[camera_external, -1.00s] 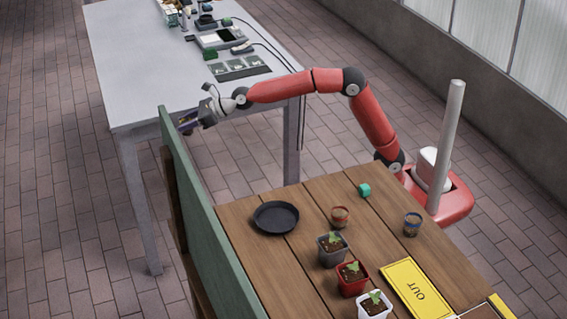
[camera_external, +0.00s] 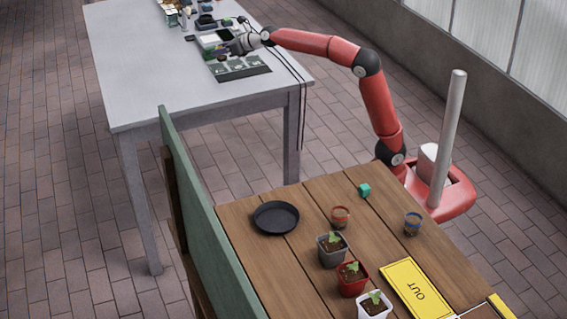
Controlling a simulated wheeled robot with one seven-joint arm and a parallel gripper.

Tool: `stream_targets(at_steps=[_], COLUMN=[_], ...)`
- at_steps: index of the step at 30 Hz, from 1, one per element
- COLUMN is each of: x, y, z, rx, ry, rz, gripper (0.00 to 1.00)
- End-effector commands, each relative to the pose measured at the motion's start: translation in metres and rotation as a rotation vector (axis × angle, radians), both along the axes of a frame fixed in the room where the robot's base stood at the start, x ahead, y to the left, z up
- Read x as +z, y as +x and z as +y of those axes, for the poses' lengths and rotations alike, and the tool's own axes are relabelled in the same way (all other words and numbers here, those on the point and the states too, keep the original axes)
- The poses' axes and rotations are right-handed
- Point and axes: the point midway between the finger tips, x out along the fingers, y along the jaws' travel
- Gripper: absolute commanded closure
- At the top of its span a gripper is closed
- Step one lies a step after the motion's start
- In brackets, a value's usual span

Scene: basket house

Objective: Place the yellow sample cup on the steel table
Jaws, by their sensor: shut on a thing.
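The steel table (camera_external: 140,75) is the long grey table at the upper left. My gripper (camera_external: 225,51) is over its right part, among the equipment there. It is shut on a small cup (camera_external: 222,58), taken as the yellow sample cup. The cup is tiny and partly covered by the fingers, so its colour is hard to read. I cannot tell whether it touches the table or hangs just above it. No other yellow cup shows.
A dark mat (camera_external: 240,69) and several devices with cables crowd the steel table's right side; its left and front are clear. A green board (camera_external: 205,215) stands beside the wooden table (camera_external: 240,240). That holds a black dish (camera_external: 276,217), red-banded cup (camera_external: 340,216), blue-banded cup (camera_external: 412,224) and potted plants.

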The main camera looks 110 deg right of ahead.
Motion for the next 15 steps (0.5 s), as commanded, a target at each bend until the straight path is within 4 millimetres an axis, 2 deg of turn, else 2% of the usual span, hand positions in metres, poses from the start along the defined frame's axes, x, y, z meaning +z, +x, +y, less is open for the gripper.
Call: stream_targets(at_steps=[5, 15], x=[-0.004, -0.04], y=[-0.006, -0.007], z=[-0.004, -0.005], rx=[-0.013, -0.015], ry=[0.001, 0.002], rz=[0.0, -0.002], gripper=[0.86, 0.86])
